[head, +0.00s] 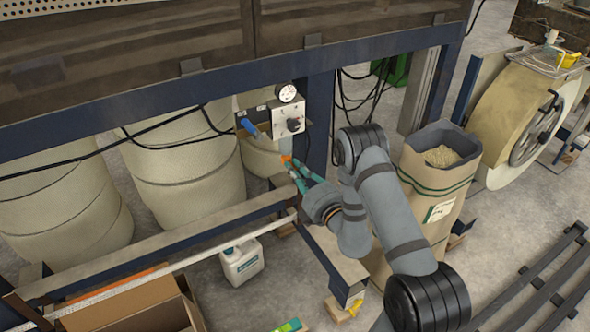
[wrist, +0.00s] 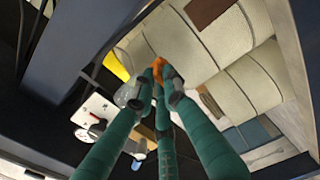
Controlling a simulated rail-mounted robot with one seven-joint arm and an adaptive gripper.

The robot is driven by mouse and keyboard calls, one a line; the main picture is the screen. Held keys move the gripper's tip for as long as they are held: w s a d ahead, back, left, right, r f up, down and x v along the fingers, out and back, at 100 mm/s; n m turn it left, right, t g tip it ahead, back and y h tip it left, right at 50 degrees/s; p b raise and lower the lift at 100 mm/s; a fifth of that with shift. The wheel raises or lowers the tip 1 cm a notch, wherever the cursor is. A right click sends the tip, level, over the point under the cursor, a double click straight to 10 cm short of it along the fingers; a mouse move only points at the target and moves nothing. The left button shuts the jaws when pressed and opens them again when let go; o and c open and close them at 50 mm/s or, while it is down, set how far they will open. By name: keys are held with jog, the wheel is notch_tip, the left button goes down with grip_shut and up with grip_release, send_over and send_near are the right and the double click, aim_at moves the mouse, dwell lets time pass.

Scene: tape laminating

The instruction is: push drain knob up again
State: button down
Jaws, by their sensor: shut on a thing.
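The drain knob is a small orange piece, seen in the head view (head: 286,159) under the regulator unit below the blue beam. In the wrist view the orange knob (wrist: 159,65) shows between and just beyond my fingertips. My gripper (head: 292,168) has teal fingers pointing up and left at the knob. In the wrist view my gripper (wrist: 158,76) has its fingertips drawn together around the knob, which partly hide it. The control panel (head: 290,119) with a round gauge (head: 286,93) sits just above. How high the knob sits cannot be told.
A blue fitting (head: 249,127) is left of the panel. Black cables (head: 372,100) hang to the right. A lower rail (head: 215,230) crosses in front. A paper sack (head: 440,185) stands right of my arm; a white jug (head: 241,262) and cardboard box (head: 140,305) are lower left.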

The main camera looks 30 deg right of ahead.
jog(key=shift+r+p, duration=0.85)
jog(key=shift+r, duration=0.05)
jog(key=shift+f, duration=0.1)
jog(key=shift+w, duration=0.1)
jog(key=c, duration=1.8)
grip_release()
jog(key=shift+o, duration=0.2)
jog(key=s, duration=1.2)
jog(key=shift+d, duration=0.3)
